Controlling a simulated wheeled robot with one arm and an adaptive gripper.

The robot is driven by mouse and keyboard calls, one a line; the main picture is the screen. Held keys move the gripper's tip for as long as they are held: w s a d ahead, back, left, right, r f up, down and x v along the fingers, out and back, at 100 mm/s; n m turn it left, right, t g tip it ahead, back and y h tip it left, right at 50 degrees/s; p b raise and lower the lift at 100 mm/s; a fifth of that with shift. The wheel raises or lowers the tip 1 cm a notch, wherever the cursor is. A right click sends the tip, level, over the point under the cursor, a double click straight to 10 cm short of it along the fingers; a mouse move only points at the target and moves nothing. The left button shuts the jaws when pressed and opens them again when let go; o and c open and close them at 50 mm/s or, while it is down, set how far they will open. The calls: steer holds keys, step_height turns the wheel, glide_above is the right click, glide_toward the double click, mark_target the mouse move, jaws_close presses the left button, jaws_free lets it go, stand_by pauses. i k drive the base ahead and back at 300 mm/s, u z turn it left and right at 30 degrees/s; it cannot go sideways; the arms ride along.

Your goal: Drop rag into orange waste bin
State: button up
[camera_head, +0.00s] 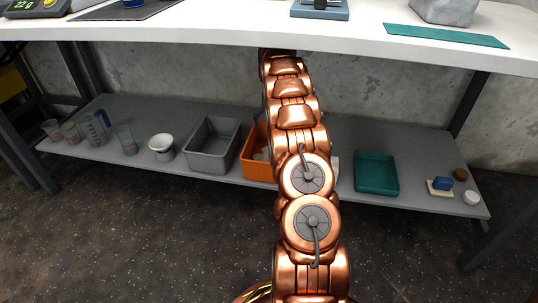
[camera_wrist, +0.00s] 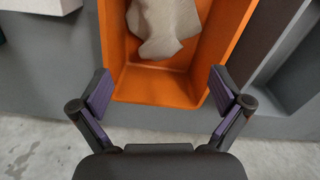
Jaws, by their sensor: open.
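The orange waste bin (camera_head: 254,166) stands on the lower shelf, partly hidden behind my copper arm in the head view. In the wrist view the bin (camera_wrist: 155,87) fills the upper middle, seen from above its open top. A crumpled beige rag (camera_wrist: 162,24) lies inside the bin. My gripper (camera_wrist: 160,87) is open and empty, with its two fingers spread near the bin's left and right sides in the wrist view. The rag lies beyond the fingertips, apart from them. In the head view my gripper is hidden behind the arm.
The bin shares the lower shelf (camera_head: 330,187) with a grey bin (camera_head: 212,146) at its left, a white mortar (camera_head: 162,146), several beakers and a teal tray (camera_head: 376,173). The white tabletop (camera_head: 230,22) hangs above the shelf.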

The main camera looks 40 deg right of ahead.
mark_target(257, 140)
steer(key=k, duration=1)
